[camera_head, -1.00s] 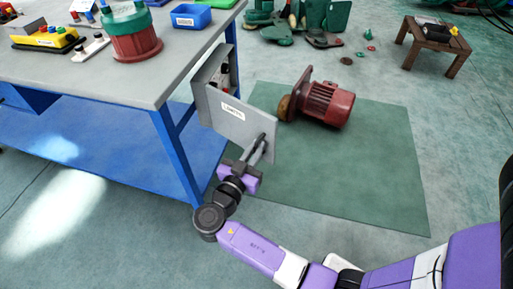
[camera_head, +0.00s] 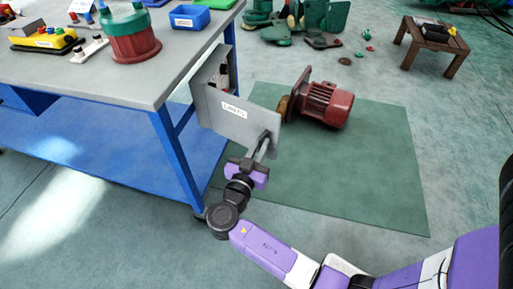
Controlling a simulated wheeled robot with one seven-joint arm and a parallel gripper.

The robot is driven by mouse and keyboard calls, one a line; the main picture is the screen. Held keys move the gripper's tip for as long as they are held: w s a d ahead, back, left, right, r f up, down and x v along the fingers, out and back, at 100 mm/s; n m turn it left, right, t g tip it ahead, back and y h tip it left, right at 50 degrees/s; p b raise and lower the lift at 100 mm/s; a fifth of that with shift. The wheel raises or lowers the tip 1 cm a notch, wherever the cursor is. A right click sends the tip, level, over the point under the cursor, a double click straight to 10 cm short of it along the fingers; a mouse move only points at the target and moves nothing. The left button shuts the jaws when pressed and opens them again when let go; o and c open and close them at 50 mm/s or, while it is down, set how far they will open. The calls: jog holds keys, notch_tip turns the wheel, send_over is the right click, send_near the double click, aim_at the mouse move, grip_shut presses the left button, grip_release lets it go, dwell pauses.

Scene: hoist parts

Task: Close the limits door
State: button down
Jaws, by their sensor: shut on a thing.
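The limits door (camera_head: 218,112) is a grey flat panel with a white label on its front. It stands open, angled out from a grey box (camera_head: 211,71) mounted at the table's right end. Red and black parts show inside the box behind the door. My gripper (camera_head: 264,146) is at the door's right, free edge, shut on what looks like its handle or edge. The fingers partly hide the contact, and the exact grip is too small to make out.
The blue-legged workbench (camera_head: 110,85) stands left of the door. A red motor (camera_head: 322,103) lies on a green mat (camera_head: 350,180) behind and right of the door. A small wooden stool (camera_head: 434,43) is at the back right. The mat's front part is clear.

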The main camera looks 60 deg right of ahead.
aim_at(274, 133)
jog(key=d+n+t, duration=0.1)
jog(key=d, duration=0.1)
jog(key=d+n+t+y+b, duration=0.1)
jog(key=d+t, duration=0.1)
jog(key=d+n+t+y+b, duration=0.1)
jog(key=d, duration=0.2)
jog(key=shift+s+f+t, duration=0.15)
jog(key=shift+f+t, duration=0.15)
jog(key=shift+t, duration=0.1)
jog(key=w+d+n+t+y+p, duration=0.4)
jog(key=w+d+p, duration=0.4)
jog(key=d, duration=0.6)
jog(key=w+d+n+t+y+b, duration=0.2)
jog(key=w+y+b, duration=0.1)
jog(key=w, duration=0.6)
jog(key=w+d+n+t+y+b, duration=0.2)
jog(key=w+d+n+y+b, duration=0.1)
jog(key=w, duration=0.6)
jog(key=shift+r+b, duration=0.25)
jog(key=shift+b, duration=0.5)
jog(key=shift+w, duration=0.15)
